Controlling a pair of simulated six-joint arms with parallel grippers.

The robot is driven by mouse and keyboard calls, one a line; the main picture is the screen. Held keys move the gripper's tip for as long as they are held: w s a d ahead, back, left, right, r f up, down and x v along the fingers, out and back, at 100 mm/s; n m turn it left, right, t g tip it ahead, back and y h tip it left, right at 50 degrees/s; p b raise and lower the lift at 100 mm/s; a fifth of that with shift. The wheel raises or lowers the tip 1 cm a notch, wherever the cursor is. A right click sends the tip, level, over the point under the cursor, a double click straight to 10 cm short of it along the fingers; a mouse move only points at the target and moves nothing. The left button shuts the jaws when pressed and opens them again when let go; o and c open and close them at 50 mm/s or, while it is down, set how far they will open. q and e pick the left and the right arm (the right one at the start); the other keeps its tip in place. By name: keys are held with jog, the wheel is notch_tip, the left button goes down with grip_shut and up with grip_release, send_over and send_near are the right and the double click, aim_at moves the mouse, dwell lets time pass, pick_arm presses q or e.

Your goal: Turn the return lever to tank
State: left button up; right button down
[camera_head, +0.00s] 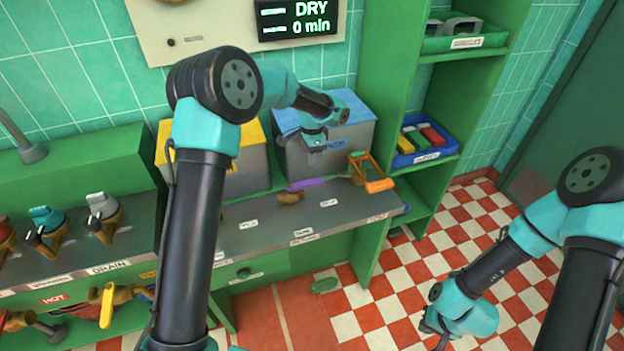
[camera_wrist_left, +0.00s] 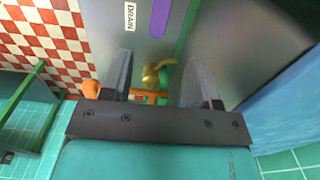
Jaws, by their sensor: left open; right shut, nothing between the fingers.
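A purple lever (camera_head: 306,184) on a brass body (camera_head: 291,197) lies along the grey counter, pointing right. An orange looped handle (camera_head: 378,184) with brass and green parts is to its right. I cannot read which of the two is labelled as the return lever. In the left wrist view the purple lever (camera_wrist_left: 160,17) lies beside a DRAIN label (camera_wrist_left: 130,17). My left gripper (camera_head: 316,141) is open and empty, above the counter in front of the blue-lidded box. My right gripper (camera_head: 437,326) is shut and empty, low over the checkered floor.
The blue-lidded box (camera_head: 345,145) and a yellow-lidded box (camera_head: 246,160) stand at the counter's back. Green shelves (camera_head: 393,75) with a blue bin (camera_head: 420,155) rise at right. Several valves line the left, including a teal-handled one (camera_head: 46,222). The checkered floor (camera_head: 440,245) is open.

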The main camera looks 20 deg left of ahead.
aim_at(312, 181)
pick_arm(q)
notch_tip(312, 181, down, 12)
jog(key=shift+r, duration=0.1)
dwell(0.5)
grip_shut()
dwell(0.3)
